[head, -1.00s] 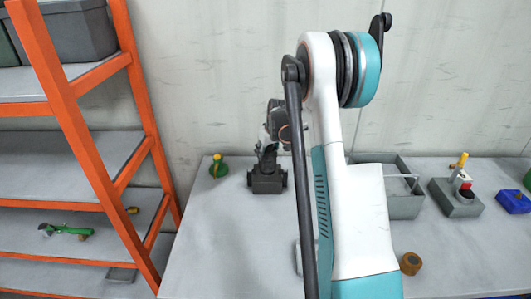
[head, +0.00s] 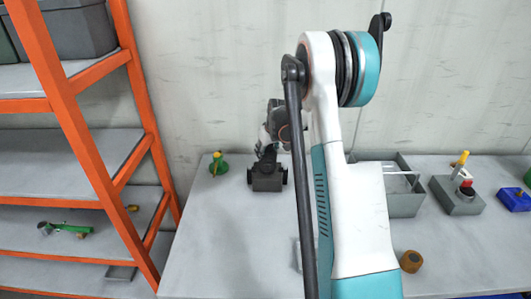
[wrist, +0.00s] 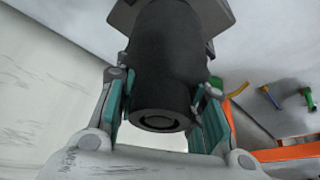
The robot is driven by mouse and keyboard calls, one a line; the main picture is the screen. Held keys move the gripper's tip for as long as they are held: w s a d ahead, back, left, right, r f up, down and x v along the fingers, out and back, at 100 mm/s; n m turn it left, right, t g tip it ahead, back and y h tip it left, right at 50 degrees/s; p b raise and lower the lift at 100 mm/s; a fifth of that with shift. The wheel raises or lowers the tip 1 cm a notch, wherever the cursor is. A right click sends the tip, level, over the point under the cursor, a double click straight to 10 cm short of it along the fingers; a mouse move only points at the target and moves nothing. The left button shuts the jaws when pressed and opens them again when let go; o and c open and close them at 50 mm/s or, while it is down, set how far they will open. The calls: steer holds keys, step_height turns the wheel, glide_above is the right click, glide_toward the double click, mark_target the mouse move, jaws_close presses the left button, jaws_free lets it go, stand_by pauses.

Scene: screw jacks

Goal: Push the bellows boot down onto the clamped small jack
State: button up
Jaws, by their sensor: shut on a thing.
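My gripper (wrist: 160,108) is shut on the black, cylindrical bellows boot (wrist: 165,65), with one teal-padded finger on each side. The boot's round end with a ringed opening faces the wrist camera. Its other end meets a dark grey block (wrist: 219,14), which looks like the clamp. The clamp is the dark block (head: 267,179) on the bench in the head view, with my wrist above it. The small jack is hidden, so I cannot tell how far the boot sits over it. The fingers are too small to make out in the head view.
A green jack with a yellow top (head: 217,164) stands left of the clamp. Orange shelving (head: 60,110) stands left.

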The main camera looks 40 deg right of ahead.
steer(key=shift+f, duration=0.1)
steer(key=o, duration=1.2)
